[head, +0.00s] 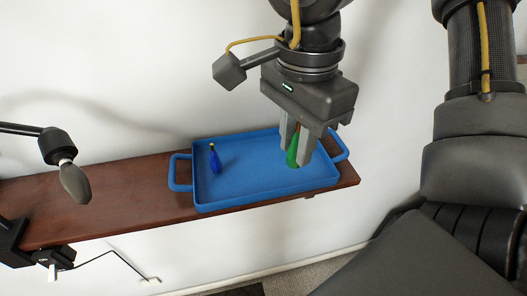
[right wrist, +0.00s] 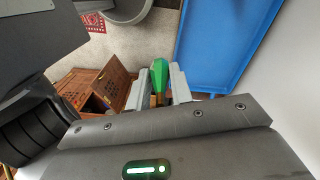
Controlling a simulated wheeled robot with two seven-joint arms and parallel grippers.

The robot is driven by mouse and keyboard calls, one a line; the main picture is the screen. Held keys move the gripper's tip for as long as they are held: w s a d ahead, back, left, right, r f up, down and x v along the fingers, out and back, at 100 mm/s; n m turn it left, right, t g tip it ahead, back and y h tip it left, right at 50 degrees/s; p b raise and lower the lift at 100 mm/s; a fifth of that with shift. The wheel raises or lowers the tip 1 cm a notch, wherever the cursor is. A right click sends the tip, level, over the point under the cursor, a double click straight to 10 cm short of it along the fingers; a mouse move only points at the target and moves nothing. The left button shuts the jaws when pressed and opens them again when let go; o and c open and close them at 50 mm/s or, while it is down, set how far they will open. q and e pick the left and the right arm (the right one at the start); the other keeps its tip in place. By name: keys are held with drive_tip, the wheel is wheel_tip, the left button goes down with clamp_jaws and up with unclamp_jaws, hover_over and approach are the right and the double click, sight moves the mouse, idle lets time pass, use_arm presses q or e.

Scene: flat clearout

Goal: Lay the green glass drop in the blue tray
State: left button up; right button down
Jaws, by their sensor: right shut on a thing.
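The green glass drop (head: 292,152) is upright between the fingers of my right gripper (head: 296,146), which is shut on it. In the head view it shows over the right end of the blue tray (head: 255,180); I cannot tell whether it touches the tray. The right wrist view shows the green drop (right wrist: 160,74) between the fingertips (right wrist: 159,84), with the tray (right wrist: 222,45) to its right. A blue glass drop (head: 215,160) with a gold top is at the left end of the tray. My left gripper is not in view.
The tray rests on a brown wooden shelf (head: 110,200) against a white wall. A dark lamp-like thing (head: 75,183) on an arm hangs at the left. The right wrist view shows a wooden crate (right wrist: 107,77) on the floor. The middle of the tray is clear.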

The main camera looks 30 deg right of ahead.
drive_tip(key=w+d+f+p, duration=0.1)
drive_tip(key=w+d+f, duration=0.1)
drive_tip(key=w+f, duration=0.1)
drive_tip(key=w+d+f+p, duration=0.2)
drive_tip(key=w+f, duration=0.1)
drive_tip(key=w, duration=0.2)
drive_tip(key=w+d+f+p, duration=0.2)
drive_tip(key=w+f, duration=0.1)
drive_tip(key=shift+w+d+f, duration=0.1)
drive_tip(key=shift+w+f, duration=0.1)
drive_tip(key=shift+w, duration=0.2)
drive_tip(key=shift+w+d+f+p, duration=0.1)
drive_tip(key=shift+f+p, duration=0.2)
drive_tip(key=shift+f, duration=0.05)
drive_tip(key=shift+f+p, duration=0.55)
drive_tip(key=shift+f, duration=0.85)
